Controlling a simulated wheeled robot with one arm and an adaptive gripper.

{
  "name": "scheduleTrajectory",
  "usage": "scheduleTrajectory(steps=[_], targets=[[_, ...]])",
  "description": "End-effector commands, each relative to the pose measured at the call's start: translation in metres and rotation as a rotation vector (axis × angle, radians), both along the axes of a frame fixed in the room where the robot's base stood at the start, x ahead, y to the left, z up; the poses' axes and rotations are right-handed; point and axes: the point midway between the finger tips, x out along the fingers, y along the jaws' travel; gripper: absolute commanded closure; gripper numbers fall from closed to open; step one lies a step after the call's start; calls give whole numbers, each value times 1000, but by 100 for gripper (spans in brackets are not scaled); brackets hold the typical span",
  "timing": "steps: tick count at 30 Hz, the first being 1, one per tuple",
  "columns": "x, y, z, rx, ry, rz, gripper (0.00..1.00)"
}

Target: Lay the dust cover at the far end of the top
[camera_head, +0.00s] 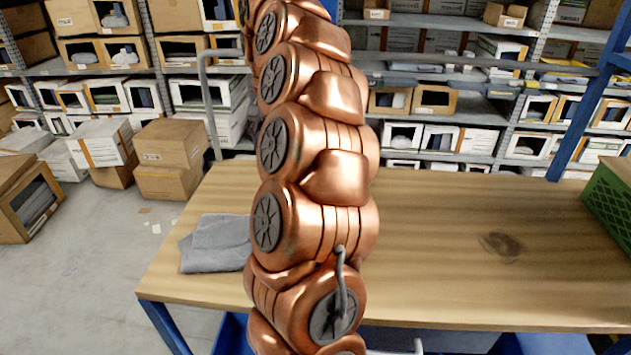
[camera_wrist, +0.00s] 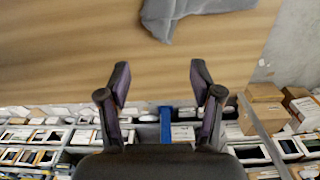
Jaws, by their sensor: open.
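The dust cover looks to be the grey folded cloth (camera_head: 217,245) lying on the left end of the wooden top (camera_head: 450,240) in the head view. My copper-coloured arm stands in front of the top and may hide part of the cloth's right side. In the wrist view the grey cloth (camera_wrist: 185,14) shows at the upper edge, partly cut off by the frame. My gripper (camera_wrist: 160,82) is open with nothing between its fingers, apart from the cloth. The gripper is not distinguishable in the head view.
A green crate (camera_head: 611,198) stands at the top's right end. The top right of my arm is bare, with a dark knot-like mark. Blue bins (camera_head: 540,343) show below it. Cardboard boxes (camera_head: 172,158) stand on the floor at left, with loaded racks behind.

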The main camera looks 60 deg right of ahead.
Motion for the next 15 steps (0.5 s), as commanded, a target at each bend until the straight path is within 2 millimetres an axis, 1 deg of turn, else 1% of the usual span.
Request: scheduleTrajectory(steps=[5,8,11,14,15], targets=[[0,0,0,0,0,0,35],[1,5,1,0,-1,17,35],[6,24,3,0,-3,77,35],[10,57,3,5,-1,183,35],[11,73,4,3,-2,234,35]])
